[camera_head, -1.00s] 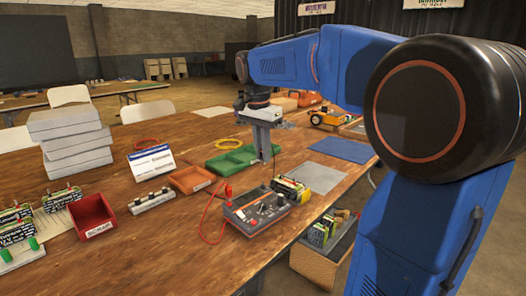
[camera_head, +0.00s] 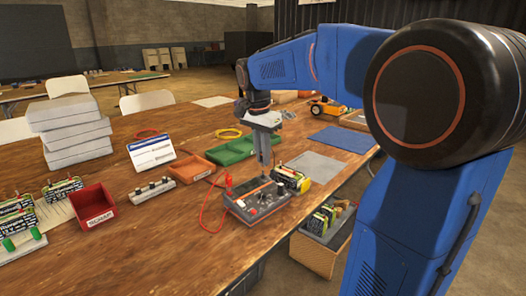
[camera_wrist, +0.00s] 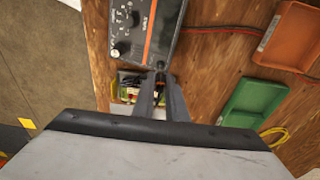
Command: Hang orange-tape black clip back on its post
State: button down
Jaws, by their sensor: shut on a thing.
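A grey charger (camera_head: 259,203) with dark knobs sits near the table's right edge. It also shows in the wrist view (camera_wrist: 150,42) with an orange stripe on its panel. My gripper (camera_head: 265,168) points down at the charger's far edge in the head view. In the wrist view my gripper (camera_wrist: 161,76) has its fingers close together around a small dark piece, the black clip (camera_wrist: 161,66). Its orange tape is hard to make out. The fingertips are close to the charger's edge; contact cannot be told. A red clip (camera_head: 228,182) with a red cable stands at the charger's left corner. The post for the black clip cannot be made out.
A yellow-and-black battery (camera_head: 292,180) stands right beside the charger. An orange tray (camera_head: 191,168) and a green tray (camera_head: 230,151) lie beyond it. A grey mat (camera_head: 317,166) lies to the right.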

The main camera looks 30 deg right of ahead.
jog(key=shift+f, duration=1.1)
jog(key=shift+f, duration=0.2)
dwell(1.2)
jog(key=c, duration=1.7)
grip_release()
jog(key=shift+o, duration=0.3)
jog(key=shift+o, duration=0.8)
jog(key=shift+r, duration=3.75)
